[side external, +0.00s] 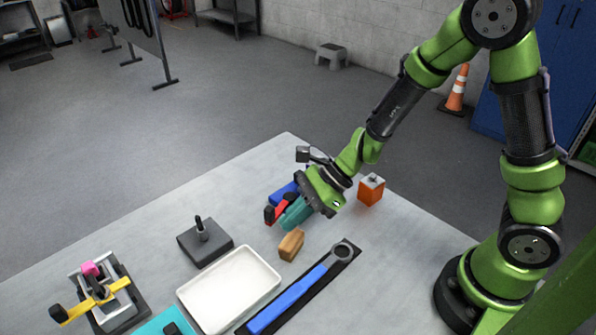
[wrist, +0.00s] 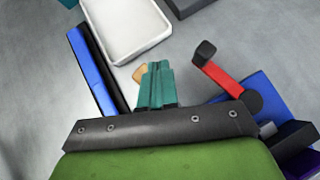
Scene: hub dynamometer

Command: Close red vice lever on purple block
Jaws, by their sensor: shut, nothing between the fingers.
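The red vice lever (wrist: 222,78) shows in the wrist view to the right of my fingers, with a black knob (wrist: 204,52) on its end. It pivots on a blue vice (wrist: 272,93) at the right. A sliver of a purple block (wrist: 304,166) shows at the lower right corner. My gripper (wrist: 157,68) has teal fingers, shut and empty, beside the lever with a visible gap. In the side view my gripper (side external: 288,224) is low over the table, in front of the red lever (side external: 285,202) and the blue vice (side external: 280,193). The purple block cannot be made out there.
A wooden block (side external: 291,245), white tray (side external: 235,285) and blue-handled wrench (side external: 300,293) lie near my gripper. An orange block (side external: 371,190) stands to its right. A dark base with a post (side external: 205,241) and a yellow-handled clamp (side external: 97,300) are at the left.

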